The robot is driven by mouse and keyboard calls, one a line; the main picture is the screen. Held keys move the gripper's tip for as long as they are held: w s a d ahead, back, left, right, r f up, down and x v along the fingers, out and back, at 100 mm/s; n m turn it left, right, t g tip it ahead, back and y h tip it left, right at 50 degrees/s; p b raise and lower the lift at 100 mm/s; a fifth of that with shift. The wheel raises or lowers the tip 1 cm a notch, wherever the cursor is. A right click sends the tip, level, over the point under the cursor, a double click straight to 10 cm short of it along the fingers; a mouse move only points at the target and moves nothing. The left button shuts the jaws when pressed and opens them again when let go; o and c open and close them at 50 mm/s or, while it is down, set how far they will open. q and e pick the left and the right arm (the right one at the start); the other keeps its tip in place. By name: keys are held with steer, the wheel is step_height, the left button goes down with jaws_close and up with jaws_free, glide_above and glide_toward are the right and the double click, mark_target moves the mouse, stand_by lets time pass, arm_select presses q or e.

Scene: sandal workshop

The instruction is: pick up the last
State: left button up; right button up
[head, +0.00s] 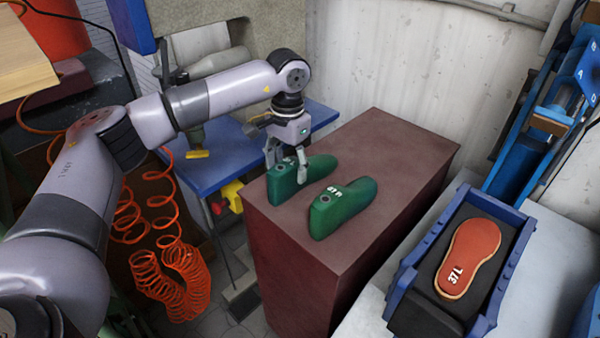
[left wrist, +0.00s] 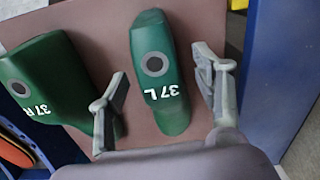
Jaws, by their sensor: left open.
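Two green shoe lasts stand side by side on a dark red cabinet top. The left one (head: 316,165) is marked 37 L in the left wrist view (left wrist: 157,65). The other last (head: 343,206) is marked 37 R and also shows in the left wrist view (left wrist: 52,72). My left gripper (head: 287,175) is open above the 37 L last. In the left wrist view its fingers (left wrist: 165,85) are on either side of that last, with a gap to it. One finger partly covers the 37 R last. My right gripper is not in view.
The dark red cabinet (head: 400,150) has bare top around the lasts. A blue tray (head: 511,273) at the right holds a red-brown sole (head: 470,255) marked 37L. A blue table (head: 225,160) stands behind my left arm. Orange coiled hose (head: 185,265) hangs at the left.

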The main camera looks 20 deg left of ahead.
mark_target(288, 183)
arm_select(q)
step_height(288, 183, down, 6)
steer(key=shift+a+r, duration=0.1)
steer(key=shift+c, duration=0.6)
steer(key=c, duration=1.1)
steer(key=shift+w, duration=0.1)
steer(key=shift+c, duration=0.3)
steer(key=shift+r, duration=0.1)
